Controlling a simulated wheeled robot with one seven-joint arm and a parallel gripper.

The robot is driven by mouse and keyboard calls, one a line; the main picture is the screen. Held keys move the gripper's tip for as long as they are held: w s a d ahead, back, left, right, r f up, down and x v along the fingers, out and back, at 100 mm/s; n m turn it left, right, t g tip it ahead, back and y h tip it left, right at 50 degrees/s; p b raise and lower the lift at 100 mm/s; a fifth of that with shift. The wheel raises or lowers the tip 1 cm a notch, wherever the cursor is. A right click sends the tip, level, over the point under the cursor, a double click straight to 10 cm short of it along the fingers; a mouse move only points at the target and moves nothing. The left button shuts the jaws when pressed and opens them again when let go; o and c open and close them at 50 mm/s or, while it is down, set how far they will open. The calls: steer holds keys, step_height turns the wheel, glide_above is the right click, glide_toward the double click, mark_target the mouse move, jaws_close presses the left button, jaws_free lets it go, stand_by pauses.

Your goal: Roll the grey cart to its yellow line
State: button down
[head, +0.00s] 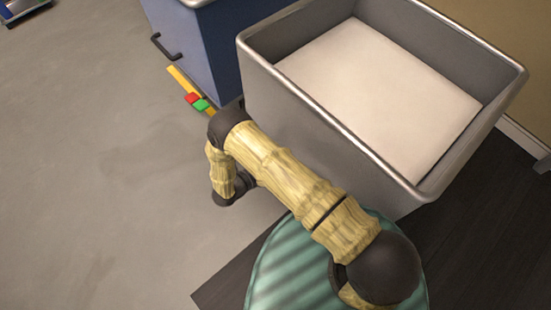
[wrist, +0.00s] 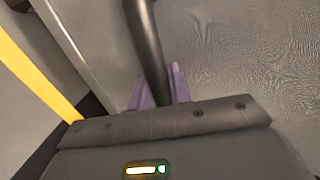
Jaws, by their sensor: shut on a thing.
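The grey cart (head: 385,165) is a deep open bin with a rounded pale rim and a light, bare inside, at the upper right of the head view. A yellow line (head: 183,82) lies on the floor left of the cart; its lower part is hidden. A yellow strip also shows at the left of the wrist view (wrist: 35,75). My gripper (wrist: 158,90) has purple fingers shut on a dark bar (wrist: 145,40), which looks like the cart's handle. In the head view my arm hides the fingers and the bar.
A blue cabinet or cart (head: 215,45) with a dark handle (head: 165,46) stands close beside the grey cart. The grey floor (head: 80,150) at left is clear. A wall edge (head: 525,138) is at right.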

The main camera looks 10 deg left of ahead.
steer(key=shift+s+f, duration=0.1)
steer(key=c, duration=1.4)
jaws_free()
steer(key=shift+o, duration=0.5)
steer(key=shift+w, duration=0.2)
steer(key=p+v, duration=0.3)
steer(key=v, duration=1.4)
steer(key=shift+s+p, duration=0.2)
steer(key=shift+p, duration=0.2)
steer(key=shift+a, duration=0.1)
